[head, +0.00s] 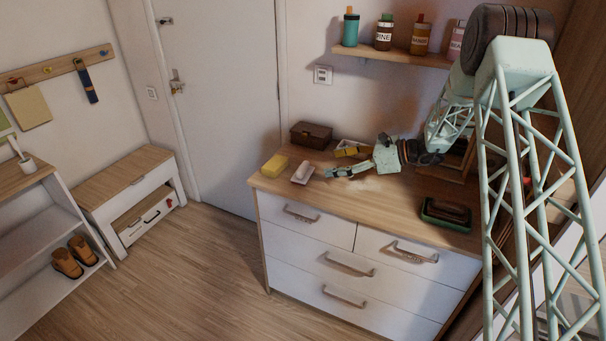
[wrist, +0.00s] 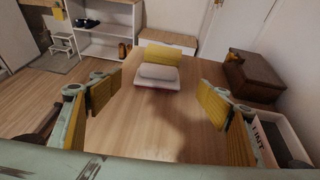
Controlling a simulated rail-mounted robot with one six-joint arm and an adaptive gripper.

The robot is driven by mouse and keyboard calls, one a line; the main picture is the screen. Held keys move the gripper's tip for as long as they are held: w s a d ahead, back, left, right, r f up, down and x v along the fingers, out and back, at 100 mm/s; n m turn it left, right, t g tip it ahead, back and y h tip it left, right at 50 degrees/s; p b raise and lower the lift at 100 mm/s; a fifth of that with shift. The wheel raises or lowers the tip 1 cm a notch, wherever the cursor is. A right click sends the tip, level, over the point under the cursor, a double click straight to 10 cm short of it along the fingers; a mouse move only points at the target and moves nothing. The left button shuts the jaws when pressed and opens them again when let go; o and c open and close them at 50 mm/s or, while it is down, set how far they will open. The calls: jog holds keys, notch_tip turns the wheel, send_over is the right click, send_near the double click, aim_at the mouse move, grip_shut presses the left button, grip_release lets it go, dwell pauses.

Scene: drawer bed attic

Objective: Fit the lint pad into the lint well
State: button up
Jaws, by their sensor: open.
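A pale, rounded pad (wrist: 157,76), which looks like the lint pad, lies on the dresser top ahead of my gripper. It also shows in the head view (head: 303,172), with a brownish underside or base. My gripper (wrist: 160,98) is open and empty, its yellow-lined fingers spread wide, with the pad farther out between them. A white-walled box (wrist: 271,140) with partly visible lettering, apparently LINT, stands beside the right finger. It looks like the lint well, and its inside is dark grey. The finger hides part of it.
A yellow block (head: 274,165) sits just beyond the pad. A brown box (head: 311,134) stands near the wall. A green tray with a dark object (head: 446,214) lies at the dresser's right front. Bare wood (wrist: 140,120) lies between gripper and pad.

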aim_at(306, 167)
jog(key=shift+a, duration=0.1)
jog(key=shift+b+x, duration=0.45)
jog(key=shift+x, duration=3.75)
jog(key=shift+b+x, duration=0.3)
jog(key=shift+x, duration=2.3)
jog(key=shift+f, duration=0.1)
jog(key=shift+c, duration=0.9)
jog(key=c, duration=0.8)
